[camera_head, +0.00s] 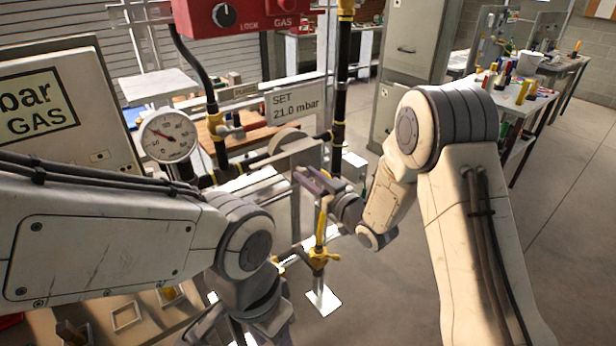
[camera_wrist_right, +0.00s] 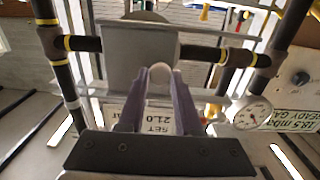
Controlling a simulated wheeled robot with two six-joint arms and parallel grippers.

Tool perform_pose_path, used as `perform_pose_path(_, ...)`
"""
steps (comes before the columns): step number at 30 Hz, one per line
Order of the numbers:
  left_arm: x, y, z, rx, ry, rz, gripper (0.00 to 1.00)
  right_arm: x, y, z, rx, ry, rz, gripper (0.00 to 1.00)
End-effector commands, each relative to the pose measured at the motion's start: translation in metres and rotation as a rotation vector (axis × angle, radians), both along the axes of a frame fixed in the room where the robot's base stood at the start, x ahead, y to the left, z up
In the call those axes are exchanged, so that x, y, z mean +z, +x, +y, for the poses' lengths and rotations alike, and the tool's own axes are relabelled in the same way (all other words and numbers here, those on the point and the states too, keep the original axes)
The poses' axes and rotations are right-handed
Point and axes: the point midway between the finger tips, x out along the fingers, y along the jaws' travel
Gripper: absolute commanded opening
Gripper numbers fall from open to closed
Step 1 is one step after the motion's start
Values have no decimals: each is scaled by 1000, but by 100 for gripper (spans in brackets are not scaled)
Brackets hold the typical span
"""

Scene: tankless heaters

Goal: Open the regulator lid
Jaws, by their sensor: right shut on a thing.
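The regulator shows in the head view as a grey boxy body with a round disc (camera_head: 291,140) on the black gas pipe. In the right wrist view, its flat grey lid (camera_wrist_right: 138,52) fills the upper middle, with the disc (camera_wrist_right: 146,17) behind it. My right gripper (camera_head: 312,180) is at the regulator's front. In the wrist view its fingers (camera_wrist_right: 160,78) are shut on a small pale part at the lid's edge. The fingers partly hide that part, and the lid's angle is unclear. My left gripper (camera_head: 240,322) is low in the head view, away from the regulator, its fingertips unclear.
A pressure gauge (camera_head: 168,136) stands left of the regulator. A "SET 21.0 mbar" sign (camera_head: 296,102) hangs just behind it. A yellow-handled valve (camera_head: 319,255) is below my right gripper. A red box (camera_head: 235,14) is above. Open floor (camera_head: 560,200) lies at right.

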Motion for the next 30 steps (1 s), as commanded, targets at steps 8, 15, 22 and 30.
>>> perform_pose_path(8,0,0,0,0,0,0,50,0,0,-1,-1,0,1,0)
perform_pose_path(15,-10,0,0,0,0,0,50,-3,-14,21,6,2,1,0)
perform_pose_path(22,-27,0,0,0,0,0,50,-3,-48,67,7,1,0,0)
perform_pose_path(30,-30,0,0,0,0,0,50,-1,-60,82,2,-1,2,0)
